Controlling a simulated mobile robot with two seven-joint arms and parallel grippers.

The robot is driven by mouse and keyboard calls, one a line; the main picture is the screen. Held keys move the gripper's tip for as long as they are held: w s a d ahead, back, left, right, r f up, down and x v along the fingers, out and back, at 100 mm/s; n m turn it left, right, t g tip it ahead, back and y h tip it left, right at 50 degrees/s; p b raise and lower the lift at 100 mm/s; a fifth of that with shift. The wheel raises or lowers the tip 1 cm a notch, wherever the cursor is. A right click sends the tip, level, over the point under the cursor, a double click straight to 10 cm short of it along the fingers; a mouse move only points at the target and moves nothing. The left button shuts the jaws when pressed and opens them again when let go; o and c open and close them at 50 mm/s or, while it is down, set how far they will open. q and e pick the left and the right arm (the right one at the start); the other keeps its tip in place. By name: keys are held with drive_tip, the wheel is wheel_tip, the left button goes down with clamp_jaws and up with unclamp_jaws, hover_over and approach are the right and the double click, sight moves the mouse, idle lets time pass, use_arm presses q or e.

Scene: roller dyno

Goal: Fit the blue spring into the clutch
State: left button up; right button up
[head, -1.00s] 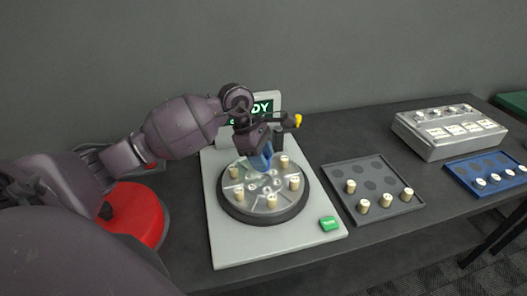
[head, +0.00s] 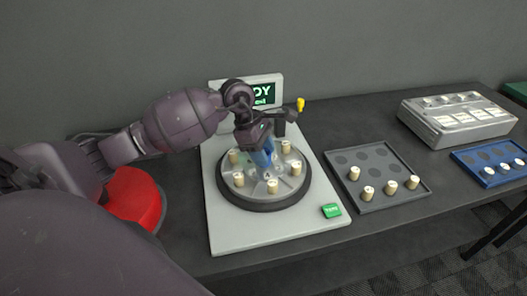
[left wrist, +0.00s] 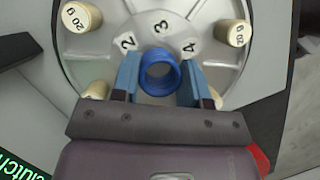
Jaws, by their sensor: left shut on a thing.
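The blue spring (left wrist: 160,72) is between the two blue-padded fingers of my left gripper (left wrist: 160,80) in the left wrist view. The gripper is shut on it. The clutch (head: 264,203) is a round grey disc with a dark rim on a white base. Several cream cylinders, such as one at the front (head: 272,186), stand around it. In the wrist view the spring is over the hub, near numbers 2, 3 and 4. In the head view my left gripper (head: 263,158) points down at the clutch's middle. I cannot tell whether the spring is seated. My right gripper is not in view.
A green button (head: 331,210) sits at the base's front right corner. Right of it is a dark tray (head: 377,150) with several cream cylinders. Beyond are a grey box (head: 452,125) and a blue tray (head: 488,177). A red round object (head: 135,200) lies at left. A sign (head: 262,92) stands behind.

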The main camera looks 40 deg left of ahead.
use_arm(q)
drive_tip(key=shift+f+b, duration=0.55)
drive_tip(key=shift+f, duration=0.1)
idle(0.9)
drive_tip(key=o, duration=1.4)
drive_tip(key=shift+r, duration=0.15)
drive_tip(key=shift+r+p, duration=1.45)
drive_tip(key=shift+r, duration=1.9)
drive_tip(key=shift+s+f, duration=0.1)
